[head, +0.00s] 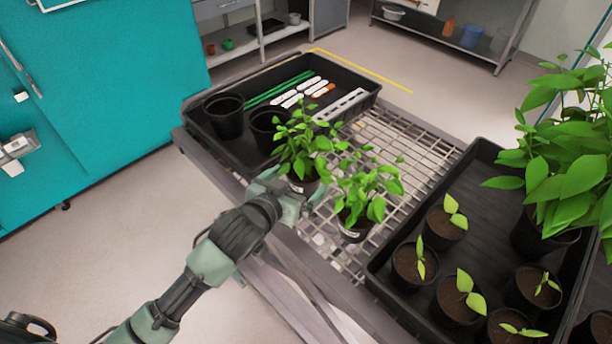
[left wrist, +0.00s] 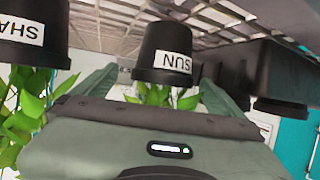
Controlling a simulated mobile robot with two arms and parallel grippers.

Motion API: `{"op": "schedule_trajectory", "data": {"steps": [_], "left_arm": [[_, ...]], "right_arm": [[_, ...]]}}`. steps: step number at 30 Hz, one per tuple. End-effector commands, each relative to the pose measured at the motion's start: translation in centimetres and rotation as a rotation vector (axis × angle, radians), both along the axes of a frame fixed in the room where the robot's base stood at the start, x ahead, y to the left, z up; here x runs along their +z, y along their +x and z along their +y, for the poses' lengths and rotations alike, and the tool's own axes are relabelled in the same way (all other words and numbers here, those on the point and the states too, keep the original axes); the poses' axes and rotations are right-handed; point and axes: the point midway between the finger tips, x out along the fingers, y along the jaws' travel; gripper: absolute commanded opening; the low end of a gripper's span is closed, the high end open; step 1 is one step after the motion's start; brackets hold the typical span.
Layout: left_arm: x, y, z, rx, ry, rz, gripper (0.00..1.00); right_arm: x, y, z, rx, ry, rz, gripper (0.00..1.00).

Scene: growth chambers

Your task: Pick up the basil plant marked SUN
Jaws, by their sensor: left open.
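Two leafy basil plants in black pots stand side by side on the wire rack table. The one marked SUN (head: 301,148) is the left one in the head view; its pot shows upside down in the left wrist view (left wrist: 165,48), with a white SUN label. My left gripper (head: 293,193) is open at that pot, with one finger on each side; I cannot tell whether they touch it. The basil marked with a label starting SHA (head: 365,187) stands just to the right in the head view, and its pot is at the left wrist view's upper left (left wrist: 36,38).
A black tray (head: 345,75) with empty pots, green stakes and labels lies behind. A black tray (head: 470,165) of seedling pots is on the right, beside a large leafy plant (head: 575,170). Bare wire rack (head: 405,150) lies between the trays.

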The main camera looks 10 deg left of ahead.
Motion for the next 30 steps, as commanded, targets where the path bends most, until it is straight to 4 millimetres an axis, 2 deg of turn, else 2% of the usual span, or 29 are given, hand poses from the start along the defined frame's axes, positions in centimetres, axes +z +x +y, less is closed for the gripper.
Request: {"op": "schedule_trajectory", "data": {"steps": [4,9,15,19,20,28,30], "left_arm": [[-0.5,1.8,-0.1,0.002,0.001,0.001,1.00],[-1.5,3.6,-0.5,0.000,0.000,-0.001,1.00],[-2.0,4.3,-0.7,0.000,0.000,-0.001,1.00],[-2.0,4.3,-0.7,0.000,0.000,-0.001,1.00],[-2.0,4.3,-0.7,0.000,0.000,-0.001,0.97],[-2.0,4.2,-0.7,0.000,0.000,-0.001,0.22],[-1.9,4.3,-0.7,0.000,-0.001,-0.003,0.22]], "right_arm": [[1.1,-1.0,0.5,0.000,0.005,0.015,0.36],[1.7,-0.5,0.7,0.001,0.007,0.009,0.36],[1.9,0.9,0.7,0.000,0.009,-0.011,0.36],[1.8,0.9,0.6,-0.001,0.008,-0.013,0.36],[1.8,0.9,0.6,-0.001,0.008,-0.013,0.36],[1.8,0.5,0.2,-0.002,0.003,-0.007,0.36],[1.8,0.4,0.1,-0.002,0.001,-0.006,0.36]]}}
